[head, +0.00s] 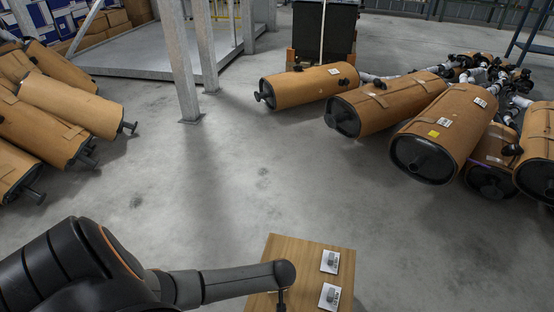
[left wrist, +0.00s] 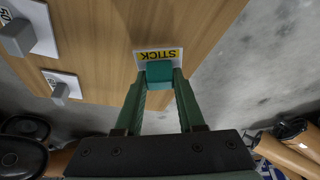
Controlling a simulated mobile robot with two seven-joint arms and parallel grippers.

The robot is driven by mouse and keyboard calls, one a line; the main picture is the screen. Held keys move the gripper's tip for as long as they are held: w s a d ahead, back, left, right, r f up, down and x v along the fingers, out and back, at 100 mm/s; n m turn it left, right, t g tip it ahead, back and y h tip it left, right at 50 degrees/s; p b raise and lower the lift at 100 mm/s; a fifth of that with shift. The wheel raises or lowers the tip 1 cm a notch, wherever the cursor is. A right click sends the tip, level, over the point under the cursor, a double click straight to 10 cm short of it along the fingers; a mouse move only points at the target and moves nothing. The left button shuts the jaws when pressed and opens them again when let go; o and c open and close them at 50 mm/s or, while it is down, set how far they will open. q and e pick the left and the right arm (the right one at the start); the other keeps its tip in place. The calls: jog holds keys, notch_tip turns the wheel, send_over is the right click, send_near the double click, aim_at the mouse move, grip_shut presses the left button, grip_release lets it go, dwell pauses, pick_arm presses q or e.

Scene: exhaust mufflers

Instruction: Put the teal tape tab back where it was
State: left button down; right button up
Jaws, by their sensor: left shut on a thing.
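My left gripper (left wrist: 160,75) is shut on the teal tape tab (left wrist: 160,71), a small block between the two green fingertips. The tab is right at a white card with a yellow STICK label (left wrist: 158,54) on the wooden board (left wrist: 100,40), and overlaps the card's near edge in the left wrist view. I cannot tell whether the tab touches the card. In the head view the wooden board (head: 297,250) is at the bottom, under the end of my left arm, which hides the tab and the STICK card. My right gripper is not in view.
Two white cards with grey blocks lie on the board, a farther one (head: 330,261) and a nearer one (head: 329,297). Brown mufflers lie on the floor at left (head: 70,103) and right (head: 440,133). The grey floor between them is clear.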

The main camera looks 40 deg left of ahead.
pick_arm(q)
jog(key=shift+f+b, duration=0.45)
jog(key=shift+f, duration=0.95)
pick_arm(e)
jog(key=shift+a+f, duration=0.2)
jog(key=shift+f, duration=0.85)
pick_arm(q)
jog(key=shift+f, duration=0.15)
jog(key=c, duration=0.5)
grip_release()
